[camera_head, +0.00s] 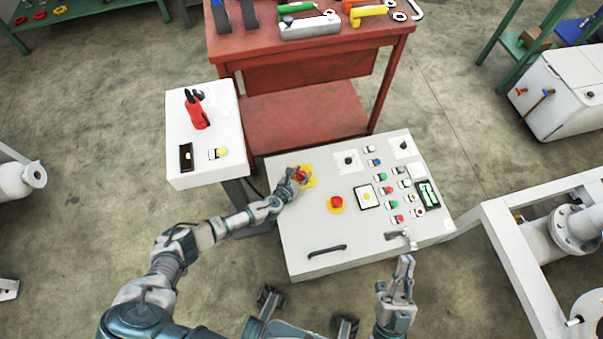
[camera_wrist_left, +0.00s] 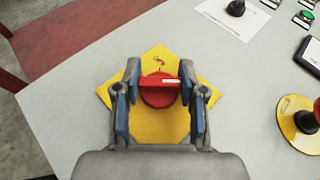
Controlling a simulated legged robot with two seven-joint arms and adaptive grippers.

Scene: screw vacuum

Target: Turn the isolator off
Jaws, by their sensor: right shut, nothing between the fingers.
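The isolator is a red rotary handle (camera_wrist_left: 158,91) on a yellow plate (camera_wrist_left: 160,121) at the upper left of the grey control panel (camera_head: 290,232). Its bar lies crosswise in the left wrist view. My left gripper (camera_head: 297,178) is over it; in the left wrist view its two fingers (camera_wrist_left: 159,80) stand apart, one at each end of the bar. I cannot see clear contact. The gripper partly covers the handle in the head view. My right gripper (camera_head: 405,268) is shut and empty, near the panel's lower right edge.
A red emergency button (camera_head: 336,203) on a yellow disc sits just right of the isolator. Several buttons and switches fill the panel's right side. A white box (camera_head: 180,128) with a red handle stands at left, a red workbench (camera_head: 345,52) behind. Pipework (camera_head: 545,240) is at right.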

